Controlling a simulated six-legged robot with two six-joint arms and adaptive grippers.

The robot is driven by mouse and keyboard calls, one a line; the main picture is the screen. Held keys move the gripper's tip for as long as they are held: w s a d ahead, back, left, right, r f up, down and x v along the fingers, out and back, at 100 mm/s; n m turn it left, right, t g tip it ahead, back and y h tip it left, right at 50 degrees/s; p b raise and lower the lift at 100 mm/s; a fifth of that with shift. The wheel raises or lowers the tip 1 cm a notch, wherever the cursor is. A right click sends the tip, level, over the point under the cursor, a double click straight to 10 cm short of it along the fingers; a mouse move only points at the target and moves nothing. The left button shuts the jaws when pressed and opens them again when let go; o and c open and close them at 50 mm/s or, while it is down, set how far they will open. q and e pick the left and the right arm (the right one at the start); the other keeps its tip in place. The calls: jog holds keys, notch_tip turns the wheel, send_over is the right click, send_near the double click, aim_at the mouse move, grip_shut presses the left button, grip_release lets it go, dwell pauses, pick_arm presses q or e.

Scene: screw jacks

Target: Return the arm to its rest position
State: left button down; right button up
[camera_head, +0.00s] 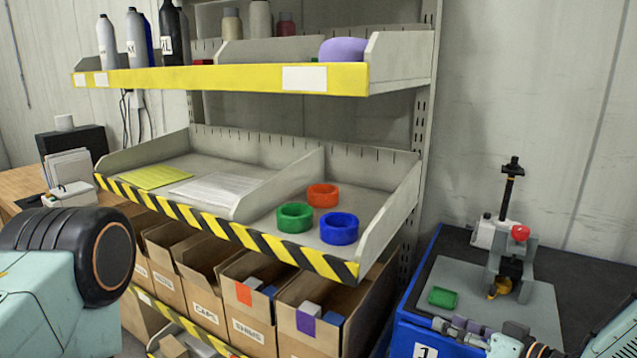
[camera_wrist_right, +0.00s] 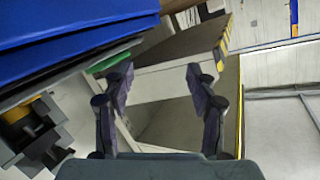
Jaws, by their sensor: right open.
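My right gripper (camera_head: 462,328) is at the lower right of the head view, in front of the near edge of the blue-sided bench. Its dark fingers point left. In the right wrist view my right gripper (camera_wrist_right: 160,82) has its two fingers well apart with nothing between them. My left gripper is out of view; only a pale teal part with a black ribbed wheel shows at the left. A screw jack (camera_head: 508,240) with a black upright screw and a red knob stands on the grey plate (camera_head: 542,310), apart from my gripper.
A green block (camera_head: 442,297) lies on the plate of the blue bench (camera_head: 408,335). The shelf rack (camera_head: 350,160) stands left of it, with orange (camera_head: 322,195), green (camera_head: 294,217) and blue (camera_head: 339,228) rings. Cardboard bins (camera_head: 248,325) sit below. The wall side is clear.

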jog(key=s+a+f+m+g+h, duration=0.1)
jog(key=s+a+f+g+h, duration=0.15)
jog(key=s+f, duration=0.5)
jog(key=s+a+f+m+g+h, duration=0.1)
jog(key=s+a+f+g+h, duration=0.2)
jog(key=s+f, duration=0.45)
jog(key=s+d+f+g+h, duration=0.15)
jog(key=s+g, duration=0.25)
jog(key=s, duration=0.8)
jog(key=s+a+f+g+h, duration=0.1)
jog(key=s+f+g+h, duration=0.15)
jog(key=s, duration=0.95)
notch_tip(320, 180, down, 19)
jog(key=w+b, duration=0.1)
jog(key=b, duration=1.9)
jog(key=shift+d+m+g+y, duration=0.3)
jog(key=shift+y, duration=0.05)
